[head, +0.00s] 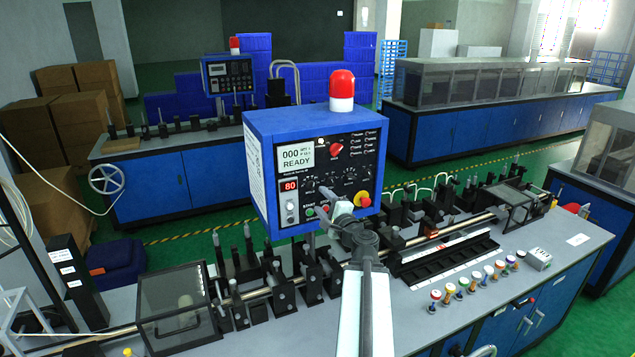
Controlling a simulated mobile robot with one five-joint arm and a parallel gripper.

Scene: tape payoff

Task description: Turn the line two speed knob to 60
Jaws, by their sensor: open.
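A blue control box (262,170) with a black front panel stands on the near machine bench. Its screen (296,157) reads 000 and READY, and a red readout (289,185) below shows 80. Small dials with white tick marks (349,176) sit in the panel's middle row, partly behind my gripper. The labels are too small to read, so I cannot tell which dial is the line two speed knob. My gripper (334,199) is open in front of the panel's lower middle. I cannot tell whether it touches a knob.
A red knob (336,149) is on the panel's upper part, and a yellow-ringed red button (362,199) is right of my gripper. A red lamp (342,88) tops the box. Machine fixtures and several small coloured-top pieces (462,284) stand on the grey bench (560,240).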

